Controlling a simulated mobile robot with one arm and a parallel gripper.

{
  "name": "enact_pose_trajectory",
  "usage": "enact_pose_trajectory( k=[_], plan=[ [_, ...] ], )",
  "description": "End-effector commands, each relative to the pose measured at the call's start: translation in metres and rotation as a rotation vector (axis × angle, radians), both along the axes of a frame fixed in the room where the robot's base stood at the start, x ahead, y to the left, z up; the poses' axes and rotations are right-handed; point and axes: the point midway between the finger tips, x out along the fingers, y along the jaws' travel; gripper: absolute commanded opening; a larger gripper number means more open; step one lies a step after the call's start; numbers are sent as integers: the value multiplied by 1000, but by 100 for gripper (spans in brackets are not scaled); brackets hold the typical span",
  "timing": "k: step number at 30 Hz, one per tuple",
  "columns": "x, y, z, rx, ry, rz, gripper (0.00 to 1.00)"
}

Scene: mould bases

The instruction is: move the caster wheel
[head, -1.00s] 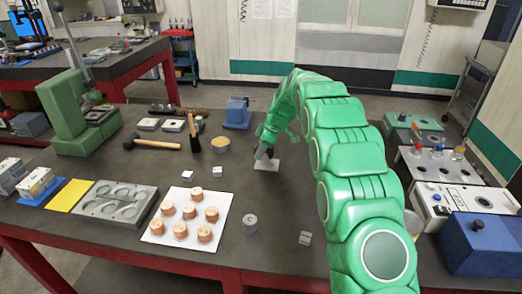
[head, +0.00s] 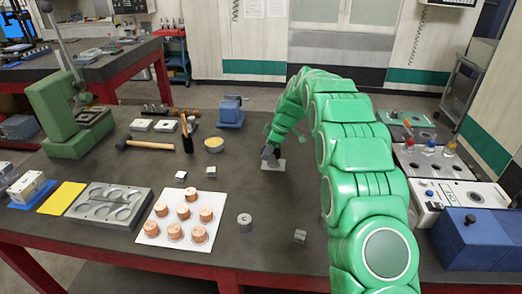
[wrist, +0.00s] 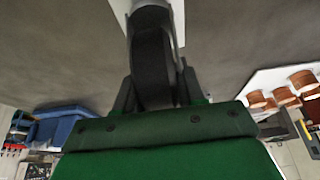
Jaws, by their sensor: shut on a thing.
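The caster wheel (wrist: 150,55) is a dark, rounded piece between my fingers in the wrist view. My gripper (wrist: 156,88) is shut on it, with one finger on each side. In the head view my gripper (head: 270,152) points down near the middle of the table, at a small pale plate (head: 273,165). This plate also shows in the wrist view (wrist: 178,14), behind the dark wheel. I cannot tell whether it is part of the caster or a separate pad under it.
A white sheet with several copper pieces (head: 184,212) lies left of my arm. A grey cylinder (head: 244,222) and a small block (head: 300,236) lie in front. Boxes (head: 480,240) crowd the right.

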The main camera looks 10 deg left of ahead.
Motion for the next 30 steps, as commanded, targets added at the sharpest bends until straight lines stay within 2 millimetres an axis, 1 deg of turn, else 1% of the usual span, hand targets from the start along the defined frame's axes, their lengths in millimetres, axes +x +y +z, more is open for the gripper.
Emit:
enact_pose_trajectory(
  k=[1,30],
  plan=[
    [-1,-6,-2,-2,4,-1,0],
    [0,-94,-1,-2,3,-1,0]
  ],
)
